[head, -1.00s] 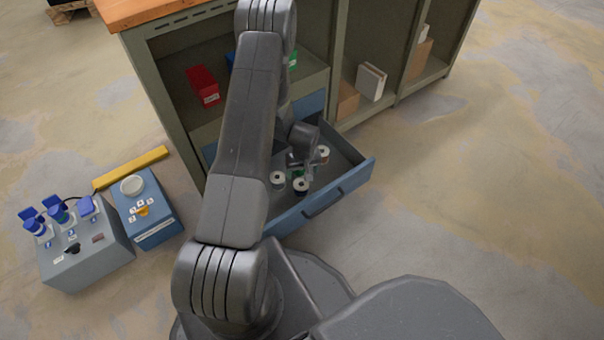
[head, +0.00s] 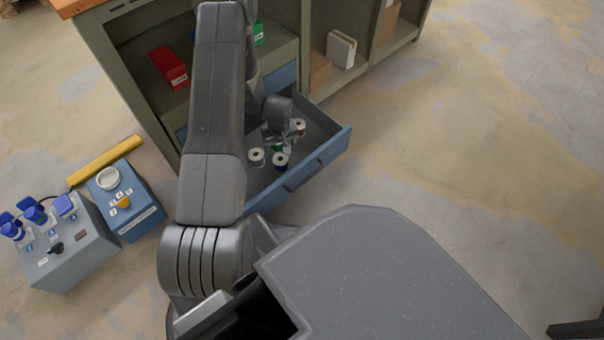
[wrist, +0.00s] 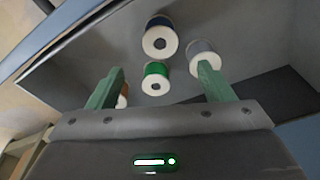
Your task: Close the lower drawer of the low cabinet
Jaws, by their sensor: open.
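The lower drawer (head: 318,164) of the low cabinet (head: 125,85) stands pulled out, its blue front with a dark handle facing the lower right. Several spools lie inside, among them a white-topped one (head: 281,160) and a green one (wrist: 156,78). My gripper (wrist: 160,67) is open, its two green fingers spread above the drawer with spools in view beyond and between them. Nothing is clamped. In the head view my arm hides the drawer's left part and much of the gripper. Whether the fingers touch anything is unclear.
Floor right of the drawer is clear.

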